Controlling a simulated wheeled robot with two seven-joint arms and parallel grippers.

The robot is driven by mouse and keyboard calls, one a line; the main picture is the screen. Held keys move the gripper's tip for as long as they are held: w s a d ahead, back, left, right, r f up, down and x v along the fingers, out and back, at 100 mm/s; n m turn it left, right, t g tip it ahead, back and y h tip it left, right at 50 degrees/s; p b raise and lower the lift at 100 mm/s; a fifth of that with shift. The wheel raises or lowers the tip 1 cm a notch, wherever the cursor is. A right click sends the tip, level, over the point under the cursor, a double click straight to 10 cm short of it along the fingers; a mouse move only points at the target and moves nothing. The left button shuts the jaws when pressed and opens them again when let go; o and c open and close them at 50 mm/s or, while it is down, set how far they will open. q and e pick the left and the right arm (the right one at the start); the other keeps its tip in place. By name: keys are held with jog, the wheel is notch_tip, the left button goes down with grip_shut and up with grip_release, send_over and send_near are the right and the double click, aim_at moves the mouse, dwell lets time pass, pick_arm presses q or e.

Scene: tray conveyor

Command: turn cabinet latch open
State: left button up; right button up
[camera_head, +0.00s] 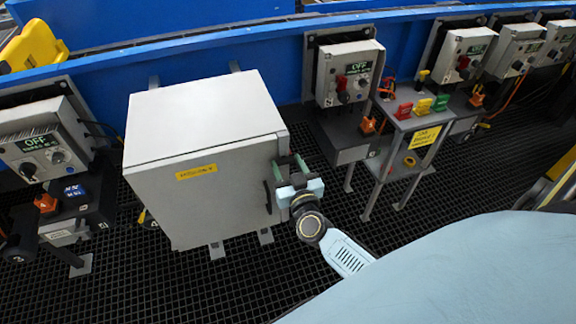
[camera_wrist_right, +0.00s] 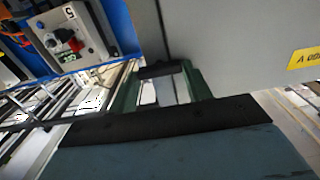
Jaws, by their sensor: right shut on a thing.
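The cabinet (camera_head: 195,130) is a light grey box with a yellow label (camera_head: 196,172) on its front, and its door looks closed. It also shows in the right wrist view (camera_wrist_right: 240,45). My right gripper (camera_head: 289,163) is at the cabinet's right front edge. In the right wrist view its green fingers (camera_wrist_right: 160,76) are shut on a small dark piece, apparently the latch (camera_wrist_right: 160,70), beside the cabinet's grey face. The latch's exact turn is hard to tell, and the gripper mostly hides it in the head view. A dark handle-like part (camera_head: 268,196) shows on the door's right side. My left gripper is out of view.
A control box (camera_head: 347,72) stands right of the cabinet, beside a small stand (camera_head: 410,122) with coloured blocks. Another control box (camera_head: 42,150) stands at the left. A blue conveyor wall (camera_head: 120,62) runs behind. The dark grid floor (camera_head: 180,285) in front is clear.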

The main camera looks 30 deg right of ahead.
jog(key=shift+m, duration=0.3)
jog(key=m, duration=0.3)
jog(key=shift+p, duration=0.3)
jog(key=m, duration=0.5)
jog(key=shift+d+f, duration=0.1)
jog(key=m, duration=0.4)
jog(key=shift+f+b, duration=0.1)
jog(key=shift+b, duration=0.3)
jog(key=m+b, duration=0.1)
jog(key=m, duration=0.4)
jog(key=shift+m, duration=0.4)
jog(key=o, duration=1)
jog(key=shift+d, duration=0.1)
jog(key=shift+s, duration=0.1)
